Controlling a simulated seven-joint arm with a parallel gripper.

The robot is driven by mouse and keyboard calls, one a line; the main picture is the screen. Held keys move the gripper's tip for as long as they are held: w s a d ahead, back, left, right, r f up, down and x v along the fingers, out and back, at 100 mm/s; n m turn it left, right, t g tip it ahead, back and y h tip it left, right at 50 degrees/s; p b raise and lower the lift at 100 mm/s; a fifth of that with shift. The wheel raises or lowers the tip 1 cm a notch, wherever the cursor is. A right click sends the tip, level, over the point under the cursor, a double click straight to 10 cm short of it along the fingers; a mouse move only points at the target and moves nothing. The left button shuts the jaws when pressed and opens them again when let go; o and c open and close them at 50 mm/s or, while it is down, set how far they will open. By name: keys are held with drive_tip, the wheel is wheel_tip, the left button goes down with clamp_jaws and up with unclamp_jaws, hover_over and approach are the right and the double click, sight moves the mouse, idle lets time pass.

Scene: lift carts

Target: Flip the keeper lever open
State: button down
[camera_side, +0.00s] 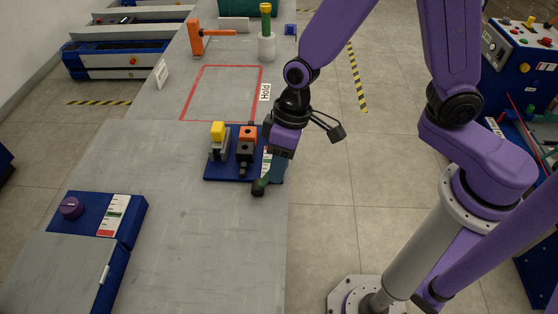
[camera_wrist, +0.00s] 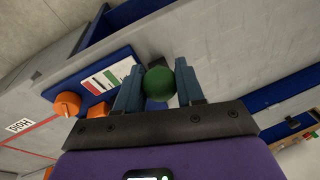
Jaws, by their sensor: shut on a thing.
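A blue base plate (camera_side: 224,177) sits near the table's right edge in the side view and carries a yellow-topped block (camera_side: 218,131) and an orange-topped block (camera_side: 248,133). A dark green handle (camera_side: 262,186), which looks like the keeper lever, sticks out at the plate's front right corner. My gripper (camera_side: 267,168) is at this handle, pointing down. In the wrist view, its blue fingers (camera_wrist: 159,88) are shut on the handle's round green end (camera_wrist: 158,82). The lever's pivot is hidden by my gripper.
A red-outlined area (camera_side: 225,92) marked HOLD lies behind the plate. An orange post with an arm (camera_side: 198,38) and a white cylinder with a green-yellow top (camera_side: 266,45) stand farther back. A blue box with a purple knob (camera_side: 70,207) is front left. Table between is clear.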

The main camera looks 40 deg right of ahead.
drive_tip(key=shift+s+d+f, duration=0.1)
drive_tip(key=shift+d+f, duration=0.05)
drive_tip(key=shift+d, duration=0.1)
drive_tip(key=c, duration=0.8)
unclamp_jaws()
drive_tip(key=shift+o, duration=0.2)
drive_tip(key=shift+a, duration=0.1)
drive_tip(key=shift+r, duration=0.65)
drive_tip(key=v, duration=1.6)
drive_tip(key=shift+d, duration=0.2)
drive_tip(key=shift+r, duration=0.1)
